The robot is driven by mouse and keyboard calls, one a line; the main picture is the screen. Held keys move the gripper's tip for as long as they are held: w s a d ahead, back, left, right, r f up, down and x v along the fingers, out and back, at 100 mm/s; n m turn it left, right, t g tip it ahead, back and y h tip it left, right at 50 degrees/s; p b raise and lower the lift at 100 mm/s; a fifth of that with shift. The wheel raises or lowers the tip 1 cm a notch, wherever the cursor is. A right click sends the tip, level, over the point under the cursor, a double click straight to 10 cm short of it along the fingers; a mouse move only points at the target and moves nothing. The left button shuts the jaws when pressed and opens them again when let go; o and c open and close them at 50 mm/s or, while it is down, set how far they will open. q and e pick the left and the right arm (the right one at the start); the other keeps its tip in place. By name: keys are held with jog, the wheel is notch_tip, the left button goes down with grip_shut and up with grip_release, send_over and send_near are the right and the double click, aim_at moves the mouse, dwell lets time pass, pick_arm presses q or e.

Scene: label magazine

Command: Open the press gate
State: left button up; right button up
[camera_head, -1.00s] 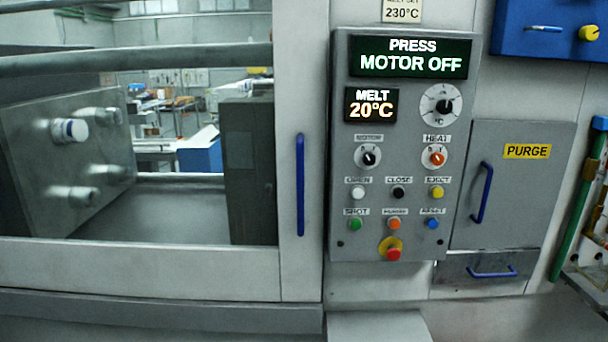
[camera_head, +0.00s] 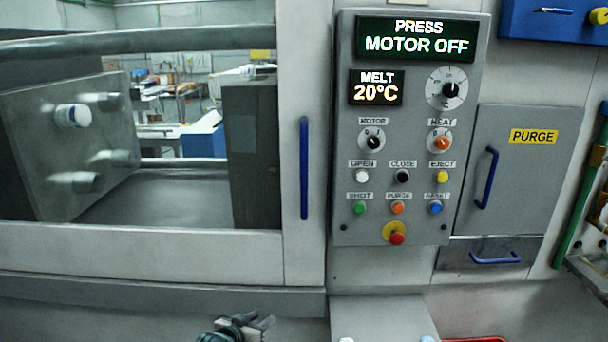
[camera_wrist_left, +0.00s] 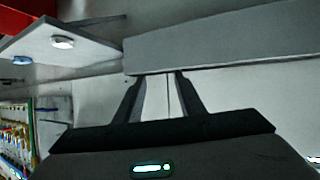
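The press gate (camera_head: 140,246) is a pale framed window panel at the left of the head view. It stands shut, its right edge beside the control panel (camera_head: 343,140). Its blue vertical handle (camera_head: 304,168) is on the right side of the frame. My left gripper (camera_head: 247,322) shows at the bottom edge of the head view, well below the handle and not touching it. In the left wrist view its two dark fingers (camera_wrist_left: 158,75) stand apart with nothing between them. The handle is not seen in that view. My right gripper is in neither view.
The display reads PRESS MOTOR OFF and MELT 20°C. A PURGE door (camera_head: 516,175) with a blue handle is right of the panel. A pale shelf (camera_head: 380,318) juts out below the panel, with the edge of a red tray (camera_head: 475,340) beside it. Space before the gate is clear.

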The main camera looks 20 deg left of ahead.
aim_at(302, 157)
pick_arm(q)
jog(key=w+r+t+h, duration=0.1)
jog(key=w+r, duration=0.1)
jog(key=r, duration=0.7)
jog(key=w+r+t, duration=0.1)
jog(key=w+r, duration=0.2)
jog(key=r, duration=0.7)
jog(key=s+d+r+m+t+h, duration=0.1)
jog(key=s+r, duration=0.1)
jog(key=r, duration=1.1)
jog(key=s+d+r+m+t+h, duration=0.1)
jog(key=s+d+r+m+h, duration=0.1)
jog(key=r, duration=1.1)
jog(key=shift+s+r+t, duration=0.25)
jog(key=shift+s+t, duration=0.15)
jog(key=shift+s, duration=0.05)
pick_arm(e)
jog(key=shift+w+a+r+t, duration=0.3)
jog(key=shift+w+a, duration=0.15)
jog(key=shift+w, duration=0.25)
pick_arm(q)
jog(key=shift+w, duration=0.1)
